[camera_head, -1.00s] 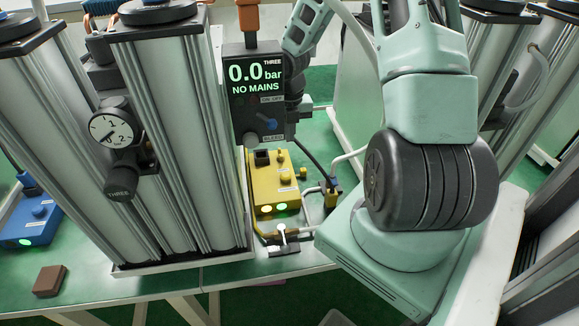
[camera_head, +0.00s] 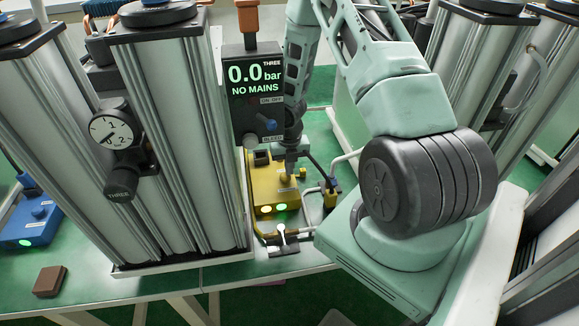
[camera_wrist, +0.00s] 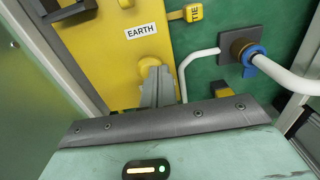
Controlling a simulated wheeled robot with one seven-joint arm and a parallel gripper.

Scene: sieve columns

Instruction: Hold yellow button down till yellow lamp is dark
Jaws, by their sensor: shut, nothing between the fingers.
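The yellow box (camera_head: 262,190) stands on the green bench beside the metal columns. On its front face a pale yellow lamp (camera_head: 265,210) is lit, with a lit green lamp (camera_head: 281,207) to its right. My gripper (camera_head: 290,172) is shut and empty, pointing down over the box top. In the wrist view the fingertips (camera_wrist: 158,76) are at a round yellow button (camera_wrist: 149,64) below the EARTH label, partly covering it. I cannot tell whether they touch or press it. In the head view a yellow knob (camera_head: 286,181) shows just below the fingers.
A yellow TIE tag (camera_wrist: 193,13), white pipes (camera_wrist: 200,55) and a blue-collared valve (camera_wrist: 247,54) lie close by. A blue box (camera_head: 30,225) with a green lamp stands far left.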

